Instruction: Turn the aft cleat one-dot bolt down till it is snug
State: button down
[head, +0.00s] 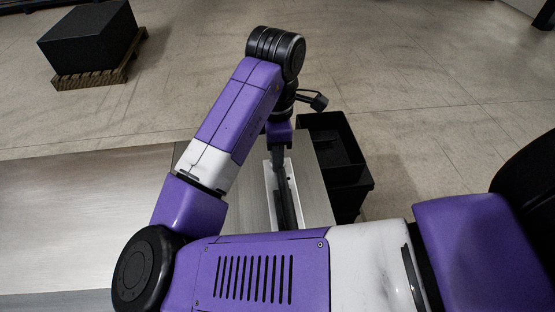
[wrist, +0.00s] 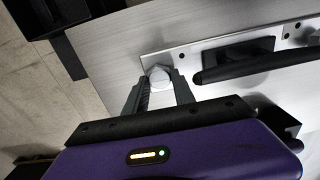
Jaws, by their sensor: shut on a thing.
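My gripper (wrist: 160,88) is shut on a pale bolt head (wrist: 158,75) in the wrist view, one finger on each side of it. The bolt head stands at the near corner of a white base plate (wrist: 190,57). A dark cleat bar (wrist: 255,67) lies along the plate to the right. In the head view my gripper (head: 279,155) points down over the plate, and my arm hides part of it; the bolt does not show there. I cannot make out any dot marks by the bolt, nor whether its head touches the plate.
The plate lies on a brushed metal surface (head: 318,190). A black open bin (head: 335,150) stands just right of its edge. A black block (head: 90,37) on a wooden pallet (head: 100,78) is far off at the upper left. The floor between is clear.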

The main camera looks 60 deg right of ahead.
jog(key=m, duration=0.4)
jog(key=shift+m, duration=0.3)
jog(key=m, duration=0.5)
jog(key=shift+f, duration=0.1)
jog(key=shift+m, duration=1.1)
jog(key=shift+m+b, duration=0.45)
jog(key=shift+m, duration=0.75)
jog(key=m, duration=0.3)
jog(key=shift+m+b, duration=0.3)
jog(key=shift+m, duration=0.1)
jog(key=m+b, duration=0.1)
jog(key=m, duration=0.4)
jog(key=shift+a+m, duration=0.1)
jog(key=shift+m, duration=0.3)
